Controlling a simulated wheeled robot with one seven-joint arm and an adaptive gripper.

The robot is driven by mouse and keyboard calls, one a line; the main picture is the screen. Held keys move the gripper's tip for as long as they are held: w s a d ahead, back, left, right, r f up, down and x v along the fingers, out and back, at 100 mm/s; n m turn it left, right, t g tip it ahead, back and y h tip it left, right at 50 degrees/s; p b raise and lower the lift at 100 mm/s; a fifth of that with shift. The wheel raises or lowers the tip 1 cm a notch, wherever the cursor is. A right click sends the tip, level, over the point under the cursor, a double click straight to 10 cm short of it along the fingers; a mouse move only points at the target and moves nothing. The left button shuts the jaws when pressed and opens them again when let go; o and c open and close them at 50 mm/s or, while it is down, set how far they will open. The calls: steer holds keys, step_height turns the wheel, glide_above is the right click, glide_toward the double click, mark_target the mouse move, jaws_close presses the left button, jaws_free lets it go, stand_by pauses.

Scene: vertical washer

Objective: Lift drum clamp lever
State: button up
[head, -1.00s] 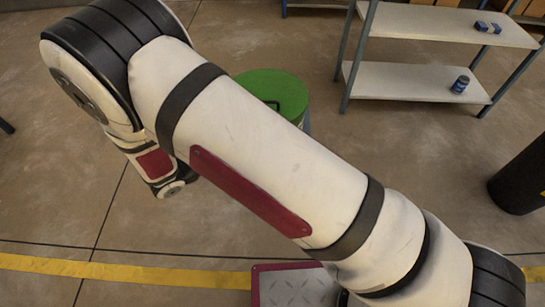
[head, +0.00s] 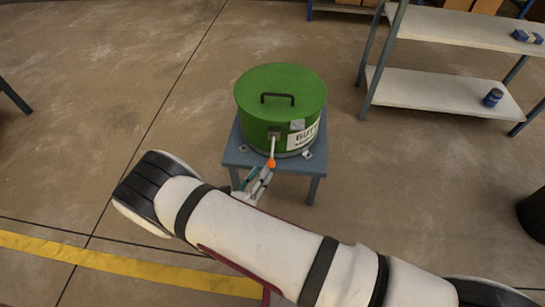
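A green drum (head: 258,115) with a round lid and a dark handle (head: 277,97) stands on a small blue-grey table (head: 240,156). On the drum's front side a pale clamp lever (head: 273,147) hangs down from a metal bracket (head: 273,133) and ends in an orange tip (head: 271,163). My gripper (head: 264,174) is just below and in front of the drum, with its fingers close to the orange tip. I cannot tell whether the fingers touch the lever or how far apart they are. My own arm hides the area in front of the table.
A grey shelf unit (head: 440,95) stands at the back right with small blue items (head: 493,97) on it. A dark cylinder (head: 533,213) is at the right edge. The floor left of the drum is clear, with a yellow stripe (head: 130,275) across the front.

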mark_target(272, 154)
steer(key=b+x, duration=0.2)
steer(key=x, duration=0.6)
steer(key=shift+w+d, duration=0.15)
steer(key=shift+w, duration=0.1)
steer(key=shift+c, duration=0.4)
jaws_close()
steer(key=shift+s, duration=0.1)
